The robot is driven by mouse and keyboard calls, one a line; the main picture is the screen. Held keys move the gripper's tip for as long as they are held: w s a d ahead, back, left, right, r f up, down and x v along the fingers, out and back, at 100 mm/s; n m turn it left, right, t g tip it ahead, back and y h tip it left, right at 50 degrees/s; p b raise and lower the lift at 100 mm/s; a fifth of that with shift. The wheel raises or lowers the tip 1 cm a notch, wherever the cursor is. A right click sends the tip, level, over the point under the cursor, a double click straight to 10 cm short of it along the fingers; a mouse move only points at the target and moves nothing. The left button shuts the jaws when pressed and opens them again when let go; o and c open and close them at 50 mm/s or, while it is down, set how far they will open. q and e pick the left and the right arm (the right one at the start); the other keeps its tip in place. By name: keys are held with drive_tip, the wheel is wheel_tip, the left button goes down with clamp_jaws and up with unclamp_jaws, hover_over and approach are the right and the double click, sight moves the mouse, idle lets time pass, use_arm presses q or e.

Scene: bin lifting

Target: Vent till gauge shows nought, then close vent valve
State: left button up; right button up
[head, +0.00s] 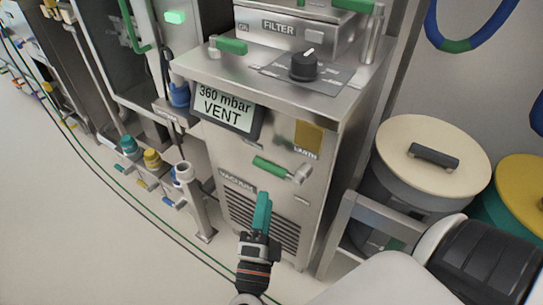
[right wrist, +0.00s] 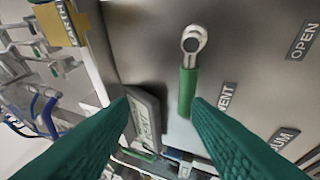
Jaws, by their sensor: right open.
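The gauge display (head: 224,107) on the steel cabinet's front reads "360 mbar VENT"; it shows edge-on in the right wrist view (right wrist: 146,118). The vent valve has a green lever handle (head: 270,167) on a metal pivot (head: 300,174), extending left from the pivot in the head view. In the right wrist view the green handle (right wrist: 187,92) hangs below its pivot, beside a partly hidden VENT label (right wrist: 226,98). My right gripper (head: 263,200) is below the handle in the head view. Its teal fingers are open, with nothing gripped. My left gripper is not in view.
An OPEN label (right wrist: 302,40) is on the panel. A black knob (head: 303,66) and another green lever (head: 230,45) sit on the cabinet top. A lidded bin (head: 432,150) stands right. Floor pipes and small valves (head: 152,160) stand left.

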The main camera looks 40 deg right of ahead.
sight(272, 171)
drive_tip(key=shift+g+y, duration=0.5)
drive_tip(key=shift+g, duration=0.2)
drive_tip(key=x, duration=0.3)
drive_tip(key=f+x, duration=0.1)
drive_tip(key=x, duration=0.2)
drive_tip(key=f+x, duration=0.1)
drive_tip(key=x, duration=0.3)
drive_tip(key=shift+w+d+f, duration=0.1)
drive_tip(key=shift+w+f, duration=0.1)
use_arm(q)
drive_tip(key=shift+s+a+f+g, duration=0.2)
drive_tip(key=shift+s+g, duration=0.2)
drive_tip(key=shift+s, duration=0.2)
use_arm(e)
drive_tip(key=shift+w+d+r, duration=0.1)
drive_tip(key=shift+w+d, duration=0.3)
clamp_jaws()
